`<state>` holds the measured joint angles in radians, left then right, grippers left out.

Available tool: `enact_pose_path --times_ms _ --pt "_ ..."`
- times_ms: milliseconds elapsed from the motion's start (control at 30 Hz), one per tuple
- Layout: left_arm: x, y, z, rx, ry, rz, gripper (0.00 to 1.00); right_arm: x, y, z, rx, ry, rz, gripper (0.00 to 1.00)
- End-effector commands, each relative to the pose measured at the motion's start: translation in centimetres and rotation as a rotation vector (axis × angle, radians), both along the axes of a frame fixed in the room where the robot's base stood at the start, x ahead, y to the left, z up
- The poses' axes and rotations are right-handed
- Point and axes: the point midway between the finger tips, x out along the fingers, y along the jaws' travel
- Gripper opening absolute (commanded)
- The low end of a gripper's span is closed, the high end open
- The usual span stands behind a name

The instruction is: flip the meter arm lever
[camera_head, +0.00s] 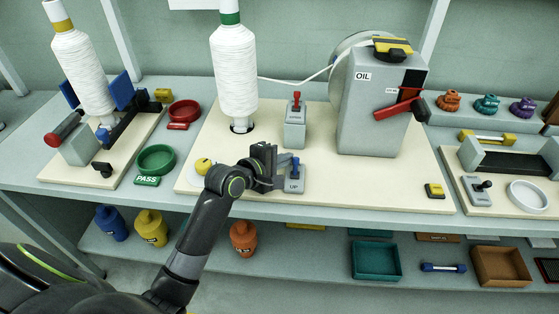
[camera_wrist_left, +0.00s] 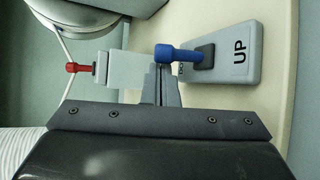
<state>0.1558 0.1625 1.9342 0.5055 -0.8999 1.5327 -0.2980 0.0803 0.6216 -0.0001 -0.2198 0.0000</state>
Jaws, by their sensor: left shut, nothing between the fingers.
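A blue-handled lever (camera_head: 289,160) stands on a grey plate marked UP (camera_head: 294,185) near the front edge of the cream board. In the left wrist view, the blue handle (camera_wrist_left: 180,54) points left from a dark pivot on the grey plate (camera_wrist_left: 238,82). My left gripper (camera_head: 277,172) is shut and empty, right beside this lever. In the wrist view its fingertips (camera_wrist_left: 166,72) are just below the handle's tip; I cannot tell whether they touch. A second lever, red-handled (camera_head: 296,99), stands upright on a grey box behind. Neither lever is visibly labelled as the meter arm.
A yellow button (camera_head: 435,190) sits front right. The board between is clear.

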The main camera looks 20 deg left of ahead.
Motion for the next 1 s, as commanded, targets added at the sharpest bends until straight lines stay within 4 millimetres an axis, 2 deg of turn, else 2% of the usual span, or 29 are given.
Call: enact_pose_path --times_ms 1000 --pt "-0.52 -0.16 0.05 0.031 -0.116 0.000 0.00 -0.33 -0.08 -0.88 -0.001 0.005 -0.001 0.49"
